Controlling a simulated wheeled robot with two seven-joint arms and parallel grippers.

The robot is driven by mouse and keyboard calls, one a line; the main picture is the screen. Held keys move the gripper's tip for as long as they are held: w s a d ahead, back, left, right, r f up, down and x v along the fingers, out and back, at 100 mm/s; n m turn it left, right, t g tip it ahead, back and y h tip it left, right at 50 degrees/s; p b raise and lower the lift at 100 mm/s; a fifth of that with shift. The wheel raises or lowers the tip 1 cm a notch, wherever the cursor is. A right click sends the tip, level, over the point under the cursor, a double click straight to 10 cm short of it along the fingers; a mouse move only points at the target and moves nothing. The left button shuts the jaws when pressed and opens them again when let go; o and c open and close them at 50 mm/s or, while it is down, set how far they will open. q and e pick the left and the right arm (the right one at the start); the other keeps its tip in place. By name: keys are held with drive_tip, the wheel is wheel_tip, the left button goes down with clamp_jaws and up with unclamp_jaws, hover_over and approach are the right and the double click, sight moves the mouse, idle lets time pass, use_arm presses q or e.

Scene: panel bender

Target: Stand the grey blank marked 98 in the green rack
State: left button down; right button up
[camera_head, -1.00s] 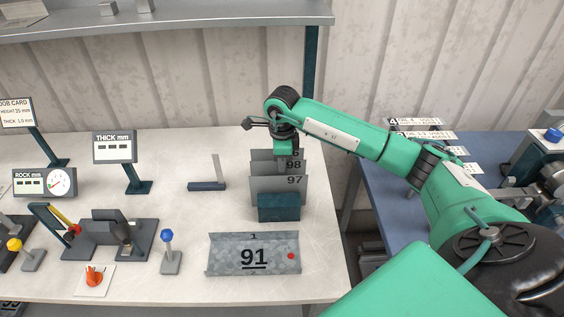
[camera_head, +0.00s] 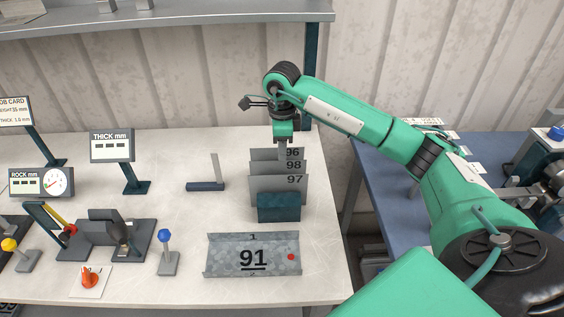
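The grey blank marked 98 (camera_head: 265,166) stands upright in the dark green rack (camera_head: 279,208), between the blank marked 97 (camera_head: 265,184) in front and the blank marked 96 (camera_head: 259,154) behind. My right gripper (camera_head: 282,156) points down just above the top edge of blank 98, in front of blank 96. One narrow finger shows, and the gap between the fingers is hidden from this side. It has come up off blank 98, which stays in place, so it is open. My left gripper is not in view.
A grey bent panel marked 91 (camera_head: 253,260) lies in front of the rack. A small square-shaped tool (camera_head: 206,186) stands to the left. Gauges, a lever fixture (camera_head: 105,235) and a blue-knobbed post (camera_head: 168,253) fill the left. A shelf (camera_head: 170,18) hangs above.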

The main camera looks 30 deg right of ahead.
wheel_tip(320, 180, up, 8)
drive_tip(key=b, duration=0.1)
drive_tip(key=shift+r, duration=0.15)
drive_tip(key=shift+a, duration=0.1)
idle(0.6)
